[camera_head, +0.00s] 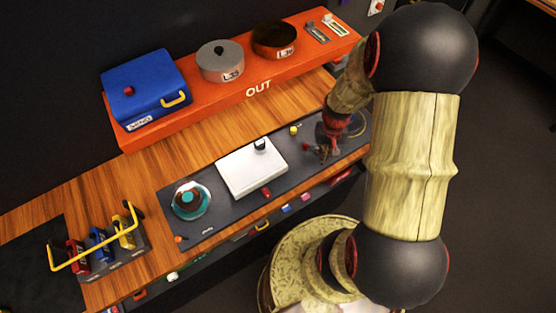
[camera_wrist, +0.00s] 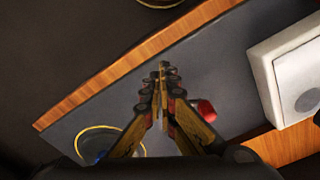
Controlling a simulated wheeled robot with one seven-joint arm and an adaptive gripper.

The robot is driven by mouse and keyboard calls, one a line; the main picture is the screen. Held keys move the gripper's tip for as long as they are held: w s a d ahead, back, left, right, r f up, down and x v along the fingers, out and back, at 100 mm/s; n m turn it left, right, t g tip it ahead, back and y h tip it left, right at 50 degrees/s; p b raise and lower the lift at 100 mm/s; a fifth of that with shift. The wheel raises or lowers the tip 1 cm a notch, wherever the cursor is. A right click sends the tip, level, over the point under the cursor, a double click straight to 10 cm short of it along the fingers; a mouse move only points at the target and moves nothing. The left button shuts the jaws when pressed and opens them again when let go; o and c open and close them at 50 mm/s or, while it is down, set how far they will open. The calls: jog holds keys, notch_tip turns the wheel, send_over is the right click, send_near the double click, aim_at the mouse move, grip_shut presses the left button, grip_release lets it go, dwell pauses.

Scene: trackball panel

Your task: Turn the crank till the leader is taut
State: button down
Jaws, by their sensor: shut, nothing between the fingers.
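A dark panel (camera_head: 222,222) lies on the wooden bench. A white box (camera_head: 245,176) with a black knob (camera_head: 260,145) stands at its middle; the box also shows at the right of the wrist view (camera_wrist: 265,75). A round teal and dark part (camera_head: 191,200) sits at the panel's left. My gripper (camera_head: 322,152) is over the panel's right end. In the wrist view my gripper (camera_wrist: 162,78) is shut and empty, beside a red knob (camera_wrist: 207,109). I cannot clearly identify the crank or the leader; my arm and gripper hide part of the panel's right end.
A yellow ring (camera_wrist: 82,131) lies on the panel near my fingers. An orange shelf (camera_head: 205,110) behind holds a blue box (camera_head: 146,83), a grey pot (camera_head: 220,62) and a dark pan (camera_head: 274,40). A yellow-handled rack (camera_head: 108,262) stands left. Bare wood lies between panel and shelf.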

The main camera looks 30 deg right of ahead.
jog(key=shift+a, duration=0.1)
jog(key=shift+a, duration=0.4)
jog(key=shift+w+a, duration=0.1)
jog(key=shift+a, duration=0.25)
jog(key=shift+w+a, duration=0.25)
jog(key=shift+a, duration=0.05)
jog(key=shift+w+a, duration=0.25)
jog(key=shift+a, duration=0.05)
jog(key=shift+w+a, duration=0.1)
jog(key=shift+a, duration=0.05)
